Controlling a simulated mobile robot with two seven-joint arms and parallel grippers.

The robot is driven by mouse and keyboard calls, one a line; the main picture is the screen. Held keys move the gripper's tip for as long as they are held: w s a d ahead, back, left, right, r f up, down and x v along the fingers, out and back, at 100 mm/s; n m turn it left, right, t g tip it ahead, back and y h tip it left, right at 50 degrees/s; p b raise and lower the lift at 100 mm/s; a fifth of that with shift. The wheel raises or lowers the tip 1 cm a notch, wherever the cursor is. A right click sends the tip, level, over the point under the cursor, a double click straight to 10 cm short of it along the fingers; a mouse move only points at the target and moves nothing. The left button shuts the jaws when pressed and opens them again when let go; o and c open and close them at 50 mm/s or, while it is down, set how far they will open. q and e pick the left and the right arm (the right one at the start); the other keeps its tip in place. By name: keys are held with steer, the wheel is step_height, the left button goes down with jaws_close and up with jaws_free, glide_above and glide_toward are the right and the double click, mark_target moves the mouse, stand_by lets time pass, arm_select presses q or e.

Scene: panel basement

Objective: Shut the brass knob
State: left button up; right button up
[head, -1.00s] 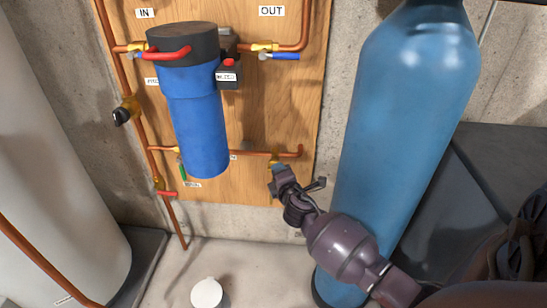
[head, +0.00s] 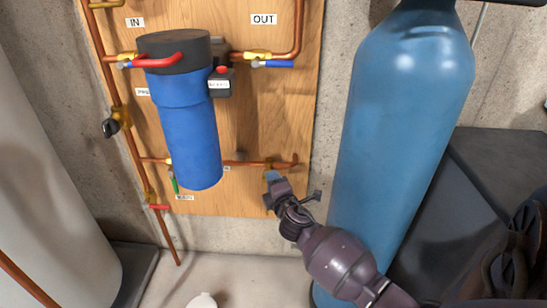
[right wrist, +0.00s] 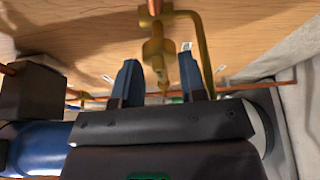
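A brass valve (right wrist: 157,45) hangs from the wood board at the top middle of the right wrist view, with its narrow end pointing between my fingers. In the head view, its fitting (head: 270,163) shows on the low copper pipe, mostly hidden behind my right gripper (head: 271,187). I cannot make out which part is the knob or how it is turned. In the right wrist view my right gripper (right wrist: 160,83) is open, with one blue-grey finger on each side of the valve's narrow end. I see no contact. My left gripper is out of view.
A blue filter housing (head: 186,125) hangs on the board (head: 270,110), left of my gripper. A tall blue tank (head: 400,120) stands close on the right, beside my right arm. A bent brass tube (right wrist: 205,50) hangs next to the valve. A white tank (head: 45,180) stands far left.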

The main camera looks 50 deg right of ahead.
steer(key=shift+s, duration=0.1)
arm_select(q)
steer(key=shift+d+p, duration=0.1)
steer(key=shift+p, duration=0.25)
arm_select(e)
steer(key=v, duration=1)
steer(key=shift+s+a, duration=0.2)
steer(key=shift+s, duration=0.1)
